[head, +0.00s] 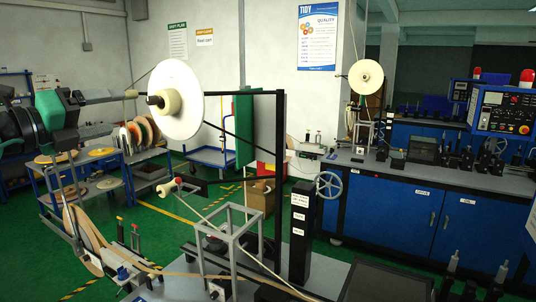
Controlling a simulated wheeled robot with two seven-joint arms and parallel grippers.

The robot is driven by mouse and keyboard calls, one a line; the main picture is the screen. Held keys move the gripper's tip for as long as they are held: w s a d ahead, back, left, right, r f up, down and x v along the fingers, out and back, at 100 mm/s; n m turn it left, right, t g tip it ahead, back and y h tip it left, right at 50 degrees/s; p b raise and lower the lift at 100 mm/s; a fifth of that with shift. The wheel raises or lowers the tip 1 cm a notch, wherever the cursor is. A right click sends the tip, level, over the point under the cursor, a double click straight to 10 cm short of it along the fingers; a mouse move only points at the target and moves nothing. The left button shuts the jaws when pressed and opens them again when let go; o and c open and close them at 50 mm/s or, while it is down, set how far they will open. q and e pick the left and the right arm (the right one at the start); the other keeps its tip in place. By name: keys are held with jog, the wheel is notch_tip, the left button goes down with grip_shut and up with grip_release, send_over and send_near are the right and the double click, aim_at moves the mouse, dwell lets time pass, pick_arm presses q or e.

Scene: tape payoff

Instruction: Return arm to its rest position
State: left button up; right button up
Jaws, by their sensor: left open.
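My left gripper (116,112) is at the left, with two long grey fingers spread apart and pointing right. It is open, and I see nothing held between the fingers. A large white payoff reel (185,88) with a cream hub on a dark shaft is to the right of the fingers, on a black frame (281,150). The upper finger's tip appears close to the reel in the picture; I cannot tell the real distance. My right gripper is not in view.
A small roller (168,187) sits below the reel, and a pale strip runs from it down to the bench. A grey open frame (228,238) and a black labelled post (301,230) stand on the bench. Blue cabinets (385,205) stand at right. Racks of discs (100,153) stand at left.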

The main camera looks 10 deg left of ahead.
pick_arm(q)
jog(key=s+d+f+g+h, duration=0.2)
jog(key=d+f+h, duration=0.6)
jog(key=d+h, duration=0.35)
jog(key=s+a+f+n+t+y, duration=0.1)
jog(key=a+f+n+y, duration=0.2)
jog(key=f+n+y, duration=0.65)
jog(key=s+a+f+n+y, duration=0.15)
jog(key=f+n+y, duration=0.45)
jog(key=f+n, duration=0.6)
jog(key=a+f+n+t+y, duration=0.1)
jog(key=a+f+n+y, duration=0.2)
jog(key=f+n+y, duration=0.75)
jog(key=s+d+f+m+g+h, duration=0.1)
jog(key=s+d+f+g+h, duration=0.35)
jog(key=s+f, duration=0.65)
jog(key=s+d+f+m+g+h, duration=0.15)
jog(key=s+d+f+g, duration=0.35)
jog(key=s+f+g, duration=0.5)
jog(key=s+f+h, duration=0.1)
jog(key=s+f, duration=0.2)
jog(key=f, duration=3.1)
jog(key=s+a+f, duration=0.3)
jog(key=s+f, duration=1.5)
jog(key=shift+s+a+f+g, duration=0.15)
jog(key=shift+s+f+g, duration=0.1)
jog(key=shift+s+g, duration=0.2)
